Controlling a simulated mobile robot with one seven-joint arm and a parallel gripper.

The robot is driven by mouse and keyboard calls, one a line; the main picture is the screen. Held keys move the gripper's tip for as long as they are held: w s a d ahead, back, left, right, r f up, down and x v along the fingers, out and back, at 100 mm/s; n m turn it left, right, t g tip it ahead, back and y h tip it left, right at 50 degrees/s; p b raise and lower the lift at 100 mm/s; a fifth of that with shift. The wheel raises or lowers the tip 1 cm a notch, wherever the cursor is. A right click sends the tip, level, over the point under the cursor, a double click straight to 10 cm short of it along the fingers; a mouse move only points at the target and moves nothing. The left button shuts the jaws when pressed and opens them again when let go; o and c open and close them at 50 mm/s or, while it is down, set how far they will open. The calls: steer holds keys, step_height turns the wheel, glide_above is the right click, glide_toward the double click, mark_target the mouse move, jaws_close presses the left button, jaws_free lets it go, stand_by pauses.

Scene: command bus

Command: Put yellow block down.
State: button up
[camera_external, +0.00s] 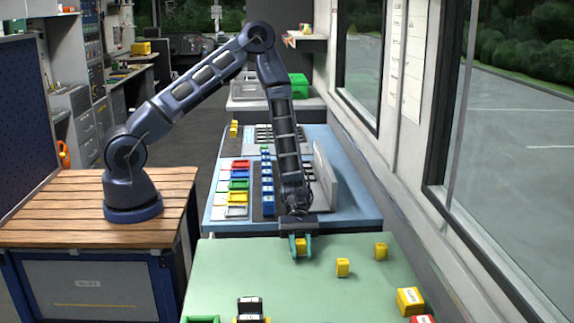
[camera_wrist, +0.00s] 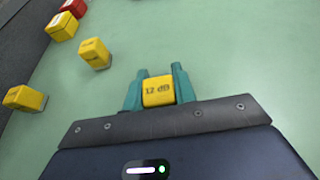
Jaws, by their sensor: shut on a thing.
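My gripper (camera_external: 301,247) is shut on a yellow block (camera_external: 300,245) at the far edge of the green table (camera_external: 230,280). In the wrist view the held yellow block (camera_wrist: 158,92) sits between the teal fingers and bears dark print that looks like "12 dB". It is low over the table or touching it; I cannot tell which. Two other small yellow blocks stand to its right in the external view, one nearer (camera_external: 343,267) and one farther (camera_external: 381,251). They also show at the left of the wrist view, one upper (camera_wrist: 95,53) and one lower (camera_wrist: 24,98).
A larger yellow block (camera_external: 410,301) and a red block (camera_external: 421,319) sit at the table's near right. A dark and yellow object (camera_external: 250,309) and a green object (camera_external: 202,319) are at the near edge. A blue table (camera_external: 352,212) with coloured pieces lies beyond. The green table's middle is clear.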

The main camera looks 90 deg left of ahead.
steer(key=shift+f, duration=0.1)
steer(key=o, duration=1)
